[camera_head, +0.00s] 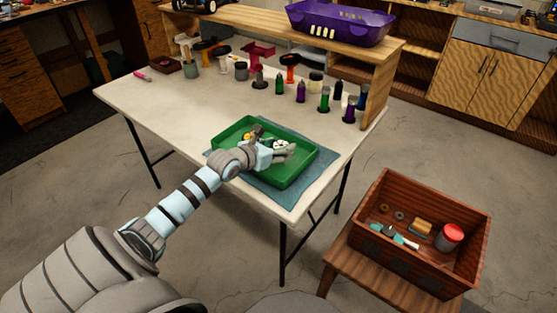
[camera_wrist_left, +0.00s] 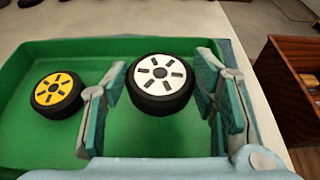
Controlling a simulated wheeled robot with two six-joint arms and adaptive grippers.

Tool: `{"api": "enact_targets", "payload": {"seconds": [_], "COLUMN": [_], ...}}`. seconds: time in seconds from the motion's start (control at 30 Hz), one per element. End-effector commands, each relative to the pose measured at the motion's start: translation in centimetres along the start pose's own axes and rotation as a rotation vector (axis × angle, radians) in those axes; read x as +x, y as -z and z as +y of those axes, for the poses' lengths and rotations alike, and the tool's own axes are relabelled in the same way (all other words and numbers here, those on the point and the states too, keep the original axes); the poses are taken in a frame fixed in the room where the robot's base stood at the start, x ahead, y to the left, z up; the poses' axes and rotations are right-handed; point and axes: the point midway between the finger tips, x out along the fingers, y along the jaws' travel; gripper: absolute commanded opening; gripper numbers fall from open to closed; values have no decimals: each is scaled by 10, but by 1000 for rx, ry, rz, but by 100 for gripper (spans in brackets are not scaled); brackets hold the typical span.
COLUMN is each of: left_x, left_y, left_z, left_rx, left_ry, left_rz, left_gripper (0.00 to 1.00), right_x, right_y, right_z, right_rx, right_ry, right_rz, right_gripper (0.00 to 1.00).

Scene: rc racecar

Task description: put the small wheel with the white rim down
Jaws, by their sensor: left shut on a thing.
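The small wheel with the white rim (camera_head: 279,144) is at my left gripper (camera_head: 284,150), over the green tray (camera_head: 309,171) on the table. In the left wrist view, the wheel (camera_wrist_left: 161,76) sits between the two finger pads of the left gripper (camera_wrist_left: 160,95), its white rim facing the camera. The gripper is shut on it. The gap between the wheel and the tray floor is hard to tell. A wheel with a yellow rim (camera_wrist_left: 58,89) lies in the tray to the left of the fingers. My right gripper is not in view.
The tray stands on a blue mat (camera_head: 277,197) near the table's front corner. Several bottles and tools stand farther back on the table (camera_head: 160,105). A wooden crate (camera_head: 387,190) with a red-lidded jar (camera_head: 450,236) stands on a stool at the right. The tray's right part looks bare.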

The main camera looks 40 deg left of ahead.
Motion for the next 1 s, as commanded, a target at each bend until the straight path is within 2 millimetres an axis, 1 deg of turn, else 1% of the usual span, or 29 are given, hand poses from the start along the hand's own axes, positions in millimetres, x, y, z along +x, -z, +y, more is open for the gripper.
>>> {"api": "enact_targets", "payload": {"seconds": [0.03, 0.1, 0.17, 0.37, 0.5, 0.53, 0.63, 1.0], "left_x": [4, 10, 14, 13, 14, 14, 14, 13], "left_y": [11, 26, 35, 33, 36, 36, 36, 33], "left_z": [0, 0, 0, 0, 0, 0, 0, 0], "left_rx": [-4, -3, -2, -1, -1, 0, 0, 0], "left_ry": [0, 0, 0, 0, 0, 0, 0, 0], "left_rz": [2, 2, 2, 1, 0, 0, 1, 1], "left_gripper": [28, 28, 28, 28, 28, 56, 72, 73], "right_x": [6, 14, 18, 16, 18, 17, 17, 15], "right_y": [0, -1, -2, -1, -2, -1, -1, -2], "right_z": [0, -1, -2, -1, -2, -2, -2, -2], "right_rx": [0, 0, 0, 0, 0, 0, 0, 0], "right_ry": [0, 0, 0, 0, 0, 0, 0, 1], "right_rz": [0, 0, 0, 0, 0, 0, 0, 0], "right_gripper": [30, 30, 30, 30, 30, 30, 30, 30]}}
